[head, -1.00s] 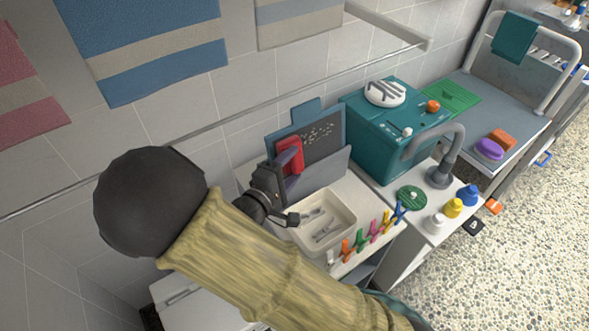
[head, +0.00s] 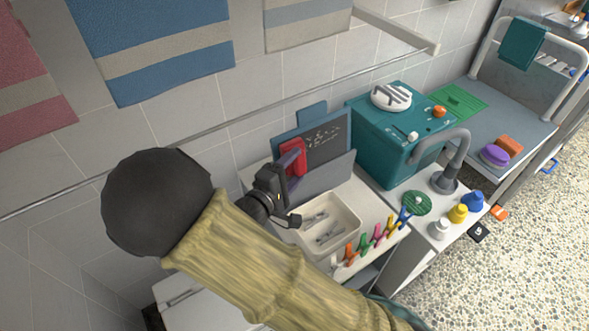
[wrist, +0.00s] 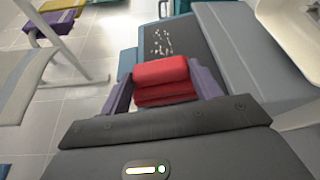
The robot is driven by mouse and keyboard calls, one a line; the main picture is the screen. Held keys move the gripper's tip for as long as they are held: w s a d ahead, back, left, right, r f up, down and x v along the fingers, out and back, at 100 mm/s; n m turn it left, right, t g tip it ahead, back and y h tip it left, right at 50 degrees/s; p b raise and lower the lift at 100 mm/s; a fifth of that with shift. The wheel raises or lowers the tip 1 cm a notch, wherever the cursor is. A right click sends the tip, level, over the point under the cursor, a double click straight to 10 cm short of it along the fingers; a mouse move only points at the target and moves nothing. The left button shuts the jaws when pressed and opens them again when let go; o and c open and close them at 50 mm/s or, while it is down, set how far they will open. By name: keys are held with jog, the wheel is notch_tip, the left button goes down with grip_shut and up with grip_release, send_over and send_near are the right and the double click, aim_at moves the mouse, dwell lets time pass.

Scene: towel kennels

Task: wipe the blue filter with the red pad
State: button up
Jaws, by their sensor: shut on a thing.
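The blue filter (head: 345,127) is a blue-framed dark panel with pale specks on its face, standing upright behind a grey-blue ledge. It also shows in the wrist view (wrist: 195,45), with the specks beyond the pad. My gripper (head: 288,163) is shut on the red pad (head: 293,152), at the left part of the filter's face. In the wrist view, my gripper's purple fingers (wrist: 163,88) hold the red pad (wrist: 160,72) from both sides. The pad lies over or against the dark face; I cannot tell whether they touch.
A cream tray (head: 351,208) with grey items sits in front of the filter. Several coloured clips (head: 364,243) line the counter edge. A teal box (head: 372,137) and a grey tap (head: 461,152) stand to the right, beside small bottles (head: 457,213). A tiled wall is behind.

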aim_at(306, 161)
jog(key=shift+w+a+f, duration=0.15)
jog(key=shift+w+a, duration=0.1)
jog(key=shift+w, duration=0.35)
dwell(0.3)
jog(key=shift+w+d+b, duration=0.45)
jog(key=shift+d, duration=0.25)
jog(key=shift+w+d+b, duration=0.45)
jog(key=shift+d, duration=0.2)
jog(key=shift+d, duration=0.1)
jog(key=shift+w+d+b, duration=0.55)
jog(key=shift+d, duration=0.1)
jog(key=shift+w+d+b, duration=0.35)
jog(key=shift+w+d, duration=0.15)
jog(key=shift+d, duration=0.05)
jog(key=shift+w+d+b, duration=0.45)
jog(key=shift+d+b, duration=0.05)
jog(key=shift+d, duration=0.25)
jog(key=shift+w+d+b, duration=0.45)
jog(key=shift+d+b, duration=0.05)
jog(key=shift+d, duration=0.2)
